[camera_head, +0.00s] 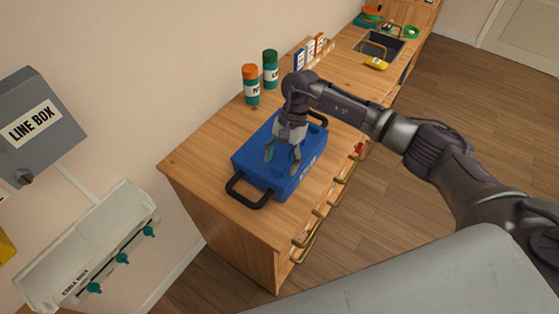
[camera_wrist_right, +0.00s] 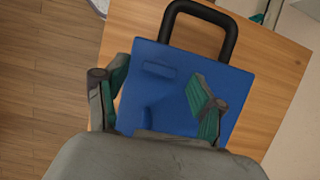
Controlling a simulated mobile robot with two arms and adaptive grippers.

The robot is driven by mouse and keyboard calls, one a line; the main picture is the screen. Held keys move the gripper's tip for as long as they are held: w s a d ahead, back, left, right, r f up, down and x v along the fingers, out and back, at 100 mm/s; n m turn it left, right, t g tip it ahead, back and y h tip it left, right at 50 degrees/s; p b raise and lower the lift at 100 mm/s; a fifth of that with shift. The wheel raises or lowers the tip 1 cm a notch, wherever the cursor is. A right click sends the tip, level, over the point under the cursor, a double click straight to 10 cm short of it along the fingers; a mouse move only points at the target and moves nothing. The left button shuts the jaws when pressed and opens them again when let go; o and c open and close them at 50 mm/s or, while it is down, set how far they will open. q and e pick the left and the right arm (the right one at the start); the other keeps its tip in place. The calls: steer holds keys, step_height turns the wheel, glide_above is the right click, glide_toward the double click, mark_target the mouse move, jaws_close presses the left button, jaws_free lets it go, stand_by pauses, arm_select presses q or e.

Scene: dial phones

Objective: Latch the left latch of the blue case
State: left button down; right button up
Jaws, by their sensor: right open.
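The blue case (camera_head: 250,163) lies on the wooden counter with a black handle (camera_head: 248,190) at its near end and another at its far end. My right gripper (camera_head: 282,158) points down over the middle of the case, fingers apart and empty. The right wrist view also shows the blue case (camera_wrist_right: 165,85), with the open fingers (camera_wrist_right: 160,105) on either side of the view and a raised blue bar on its surface between them. I cannot tell whether the fingers touch the case. The left latch cannot be made out clearly. My left gripper is not in view.
Two green jars, one with an orange lid (camera_head: 251,85) and one with a green lid (camera_head: 270,70), stand behind the case by the wall. Small boxes (camera_head: 310,52) stand farther along, before a sink (camera_head: 380,45). Drawer handles (camera_head: 304,240) line the counter front. A grey line box (camera_head: 38,125) hangs at left.

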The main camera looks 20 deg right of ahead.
steer(key=shift+x, duration=0.9)
steer(key=shift+c, duration=0.4)
steer(key=c, duration=1.1)
